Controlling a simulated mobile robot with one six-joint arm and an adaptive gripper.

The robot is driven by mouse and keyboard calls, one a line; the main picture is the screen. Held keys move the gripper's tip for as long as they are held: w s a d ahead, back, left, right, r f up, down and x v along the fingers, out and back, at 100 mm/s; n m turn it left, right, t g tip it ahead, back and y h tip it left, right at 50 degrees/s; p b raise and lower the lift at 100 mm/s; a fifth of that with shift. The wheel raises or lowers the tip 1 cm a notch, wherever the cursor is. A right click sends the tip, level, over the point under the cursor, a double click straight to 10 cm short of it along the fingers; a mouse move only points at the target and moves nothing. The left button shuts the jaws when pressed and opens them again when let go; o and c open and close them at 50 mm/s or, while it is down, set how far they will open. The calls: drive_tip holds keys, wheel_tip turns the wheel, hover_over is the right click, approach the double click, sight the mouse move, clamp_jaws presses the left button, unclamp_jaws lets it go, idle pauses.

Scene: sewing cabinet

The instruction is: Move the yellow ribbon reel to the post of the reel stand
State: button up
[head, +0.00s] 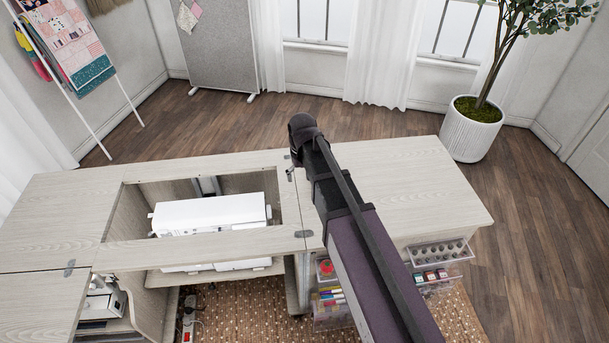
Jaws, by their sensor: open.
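I see neither the yellow ribbon reel nor the reel stand with its post in the head view. My arm reaches up from the bottom right across the cabinet top (425,185) and hides part of it. The arm bends at its far end, and my gripper is not visible.
A white sewing machine (212,214) sits in the cabinet's recessed opening. Clear bins with a red item (326,268) and coloured spools (430,276) hang below the right leaf. The right leaf's visible top is bare. A potted plant (470,130) stands behind right.

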drive_tip(key=shift+s, duration=0.4)
idle(0.6)
drive_tip(key=s+d+m, duration=0.2)
drive_tip(key=s+d, duration=0.4)
drive_tip(key=d, duration=0.4)
drive_tip(key=s+d+m, duration=0.2)
drive_tip(key=s+d, duration=0.5)
drive_tip(key=d, duration=0.3)
drive_tip(key=shift+d, duration=0.2)
